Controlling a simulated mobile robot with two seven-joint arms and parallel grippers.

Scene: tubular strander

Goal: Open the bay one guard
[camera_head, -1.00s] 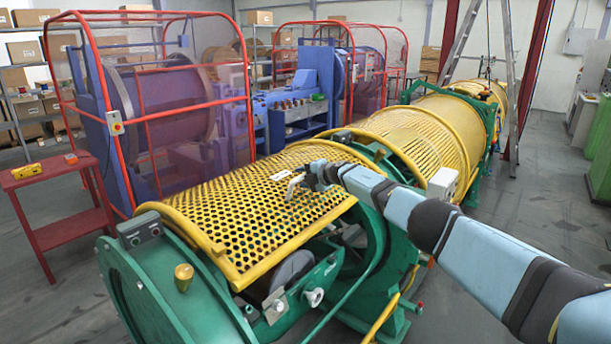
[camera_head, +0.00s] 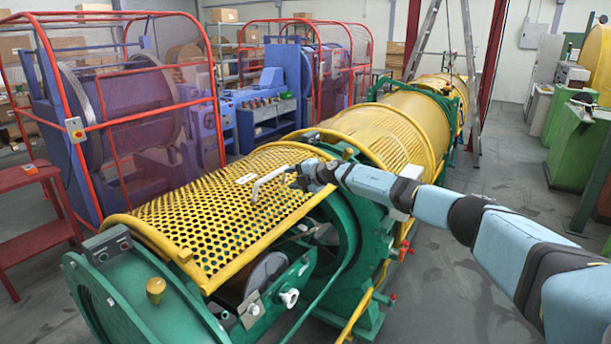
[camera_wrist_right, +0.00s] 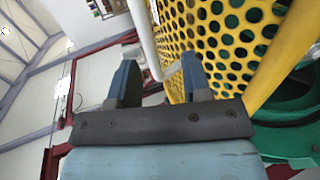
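The bay one guard, a yellow perforated curved cover (camera_head: 205,210), lies over the near bay of the green machine. Its near lower edge stands clear of the bay, and the drum inside shows beneath it. A pale bent handle (camera_head: 262,183) stands on the guard beside a white label. My right gripper (camera_head: 296,178) is at the handle's far end. In the right wrist view, its two fingers (camera_wrist_right: 158,82) are wide apart and the handle (camera_wrist_right: 146,38) appears in the gap; contact cannot be told. My left gripper is not in view.
A green end housing (camera_head: 130,290) with a brass-coloured knob (camera_head: 155,288) is nearest. Red-framed mesh cages (camera_head: 130,110) stand to the left, with a red side table (camera_head: 35,215). A ladder (camera_head: 468,80) stands behind. Grey floor is free on the right.

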